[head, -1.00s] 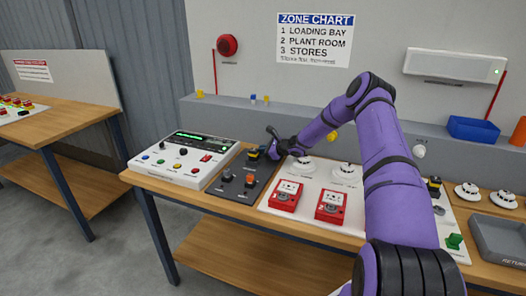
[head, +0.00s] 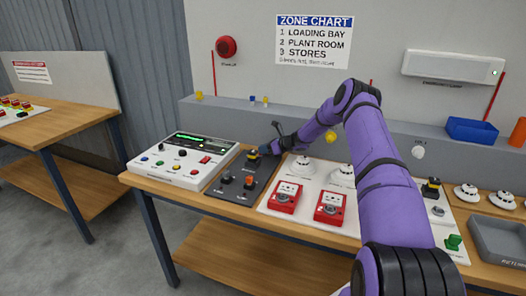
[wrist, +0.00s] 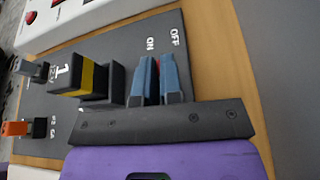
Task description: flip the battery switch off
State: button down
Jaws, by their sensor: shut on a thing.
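A dark panel (head: 240,194) lies on the bench between the white control console and the white board. In the wrist view the dark panel (wrist: 118,32) carries white ON and OFF labels. My gripper (wrist: 158,70) has its two blue-grey fingers close together beside these labels. A sliver of red, seemingly the battery switch lever (wrist: 157,62), shows between the fingers; most of it is hidden, so its exact position cannot be told. In the head view my gripper (head: 267,150) is small and partly hidden at the panel's back right.
A black block with a yellow band (wrist: 92,78) stands close left of my fingers. Orange (wrist: 17,128) and grey (wrist: 30,68) parts stand farther left. The console (head: 183,163) is left of the panel; red call points (head: 286,197) and white detectors (head: 303,167) are on the right.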

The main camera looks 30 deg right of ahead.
jog(key=shift+w+d+f+m+g+y, duration=0.1)
jog(key=shift+w+d+m+g+y, duration=0.2)
jog(key=shift+m, duration=0.4)
jog(key=shift+s, duration=0.1)
jog(key=c, duration=1.3)
grip_release()
jog(key=shift+d, duration=0.1)
notch_tip(320, 180, up, 4)
jog(key=s+a, duration=0.1)
jog(key=s, duration=0.4)
jog(key=s+a, duration=0.2)
jog(key=s, duration=0.3)
jog(key=s+a+r, duration=0.1)
jog(key=s, duration=0.4)
jog(key=shift+s+a, duration=0.15)
jog(key=shift+a, duration=0.25)
